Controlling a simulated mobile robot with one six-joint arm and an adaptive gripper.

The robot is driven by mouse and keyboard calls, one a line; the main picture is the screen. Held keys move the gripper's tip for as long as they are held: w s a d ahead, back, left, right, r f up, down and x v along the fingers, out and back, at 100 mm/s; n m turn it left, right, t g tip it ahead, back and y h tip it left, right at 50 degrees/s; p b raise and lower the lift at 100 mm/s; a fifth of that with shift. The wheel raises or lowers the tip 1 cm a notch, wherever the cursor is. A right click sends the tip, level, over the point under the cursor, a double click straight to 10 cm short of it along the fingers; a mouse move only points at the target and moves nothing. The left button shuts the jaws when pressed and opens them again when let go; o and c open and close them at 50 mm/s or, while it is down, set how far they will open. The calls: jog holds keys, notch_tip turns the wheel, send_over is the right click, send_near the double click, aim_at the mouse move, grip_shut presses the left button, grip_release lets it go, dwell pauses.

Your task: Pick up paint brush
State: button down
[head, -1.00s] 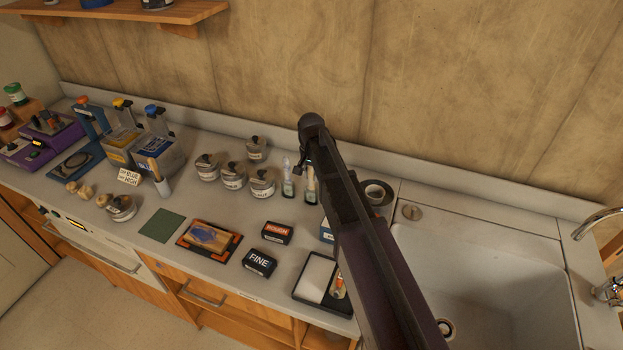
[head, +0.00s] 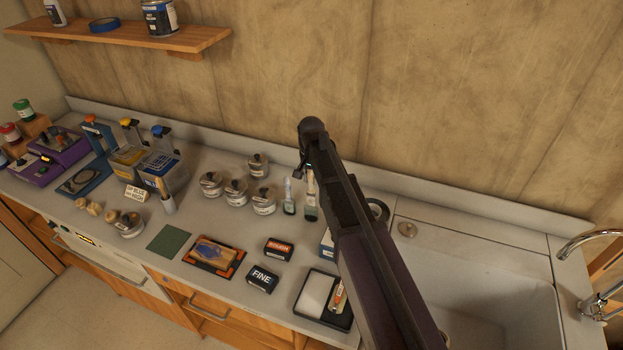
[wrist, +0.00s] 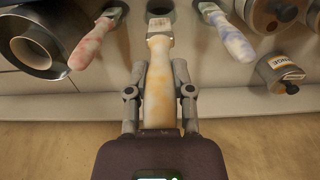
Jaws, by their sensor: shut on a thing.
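A paint brush (wrist: 158,75) with a yellow-and-white stained handle is between the fingers of my gripper (wrist: 159,95), in the middle of the wrist view. The fingers are shut on its handle, and its metal collar and bristle end point toward the top of the picture. A red-stained brush (wrist: 97,38) is to its left and a blue-stained brush (wrist: 230,36) to its right. In the head view, my arm covers much of this spot; a brush (head: 288,196) shows left of the gripper (head: 307,170). I cannot tell whether the held brush is clear of its holder.
A dark tape roll (wrist: 38,44) lies beside the red-stained brush. Several lidded jars (head: 236,192) stand left of the brushes. The sink (head: 480,290) is to the right, and the wall (head: 450,110) is close behind.

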jog(key=shift+r+p, duration=1.05)
jog(key=shift+r, duration=0.35)
jog(key=c, duration=1.3)
grip_release()
grip_shut()
